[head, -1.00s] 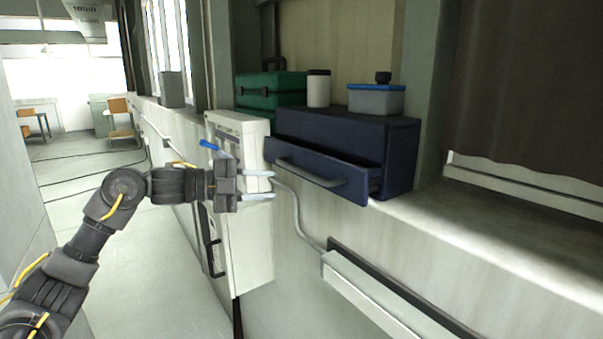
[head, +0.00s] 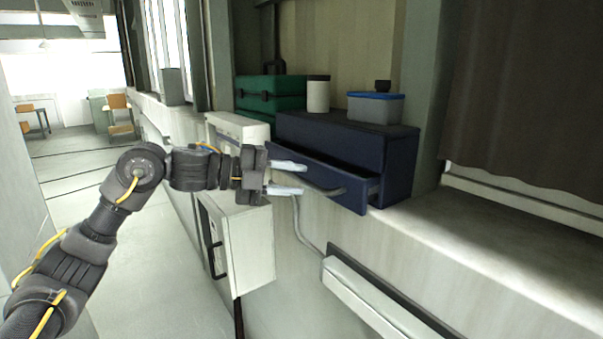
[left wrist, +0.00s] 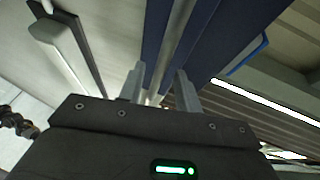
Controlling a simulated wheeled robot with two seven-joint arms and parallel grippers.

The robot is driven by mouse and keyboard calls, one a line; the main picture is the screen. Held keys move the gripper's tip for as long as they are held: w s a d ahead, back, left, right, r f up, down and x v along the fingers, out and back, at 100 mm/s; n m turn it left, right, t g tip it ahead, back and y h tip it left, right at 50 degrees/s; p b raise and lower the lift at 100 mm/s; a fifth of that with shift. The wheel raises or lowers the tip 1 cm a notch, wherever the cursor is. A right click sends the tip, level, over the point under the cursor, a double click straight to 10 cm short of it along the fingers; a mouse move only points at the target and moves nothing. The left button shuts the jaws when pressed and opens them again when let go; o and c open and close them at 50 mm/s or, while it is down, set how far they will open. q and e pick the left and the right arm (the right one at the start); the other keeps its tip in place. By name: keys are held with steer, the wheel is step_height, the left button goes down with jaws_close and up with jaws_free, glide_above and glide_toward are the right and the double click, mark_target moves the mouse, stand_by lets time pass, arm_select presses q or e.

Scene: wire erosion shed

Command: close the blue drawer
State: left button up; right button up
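The blue drawer (head: 315,180) sits in a dark blue cabinet (head: 335,140) on the ledge and stands partly pulled out, its side showing at the right. Its grey bar handle (head: 328,191) runs along the front. My left gripper (head: 294,179) is at the left part of the handle, its two pale fingers apart, one above the other. In the left wrist view the fingers (left wrist: 160,88) are spread, with the handle bar (left wrist: 176,42) running down toward the gap and the blue drawer front (left wrist: 212,40) behind it. Contact cannot be told. My right gripper is out of view.
A green case (head: 270,92), a white canister (head: 318,96) and a grey tub with a blue lid (head: 376,108) stand at the cabinet. A white wall box (head: 248,245) and a conduit (head: 300,225) are below my left gripper. The ledge right of the cabinet is clear.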

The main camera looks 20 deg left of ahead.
arm_select(q)
steer(key=shift+x, duration=1.2)
jaws_close()
